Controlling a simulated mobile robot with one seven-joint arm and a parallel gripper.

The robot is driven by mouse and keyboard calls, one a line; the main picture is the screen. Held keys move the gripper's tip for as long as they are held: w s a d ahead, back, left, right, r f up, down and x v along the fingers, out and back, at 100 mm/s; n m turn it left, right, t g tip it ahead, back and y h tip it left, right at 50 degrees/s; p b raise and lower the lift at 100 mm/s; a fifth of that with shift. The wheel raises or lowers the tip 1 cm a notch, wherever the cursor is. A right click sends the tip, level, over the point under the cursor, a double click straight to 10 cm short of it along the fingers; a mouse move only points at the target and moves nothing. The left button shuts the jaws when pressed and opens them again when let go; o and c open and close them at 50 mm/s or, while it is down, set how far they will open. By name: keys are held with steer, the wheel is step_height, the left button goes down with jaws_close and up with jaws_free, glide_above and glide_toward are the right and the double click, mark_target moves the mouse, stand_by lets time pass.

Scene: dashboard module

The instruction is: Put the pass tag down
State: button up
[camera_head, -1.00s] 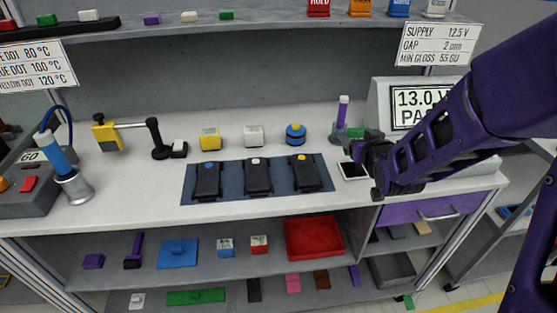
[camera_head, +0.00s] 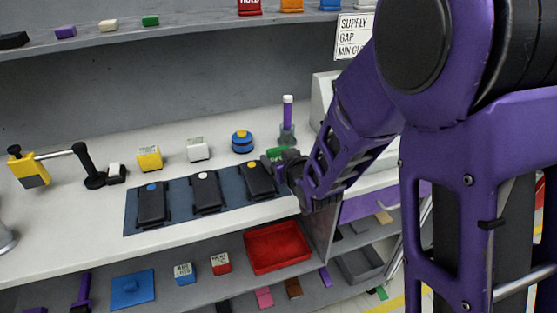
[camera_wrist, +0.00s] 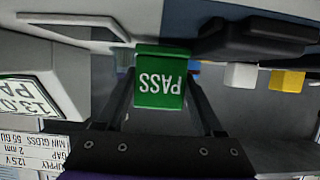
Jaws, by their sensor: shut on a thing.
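My gripper (camera_head: 287,168) is shut on the green pass tag (camera_wrist: 160,82), with a finger on each side of it. The white lettering "PASS" appears upside down in the wrist view. In the head view only a small green part of the tag (camera_head: 274,154) shows beyond the gripper. The gripper is at the right end of the blue mat (camera_head: 133,211), close beside the black device with the yellow dot (camera_head: 259,180). I cannot tell whether the tag touches the counter.
Black devices with white (camera_head: 206,192) and blue (camera_head: 152,205) dots lie on the mat. A red tray (camera_head: 277,249) sits below. The display (camera_wrist: 27,97) stands nearby.

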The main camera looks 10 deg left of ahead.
steer(key=shift+f, duration=0.3)
steer(key=shift+f, duration=0.1)
steer(key=shift+f, duration=0.15)
steer(key=o, duration=1.3)
steer(key=shift+o, duration=0.2)
steer(key=shift+r, duration=0.35)
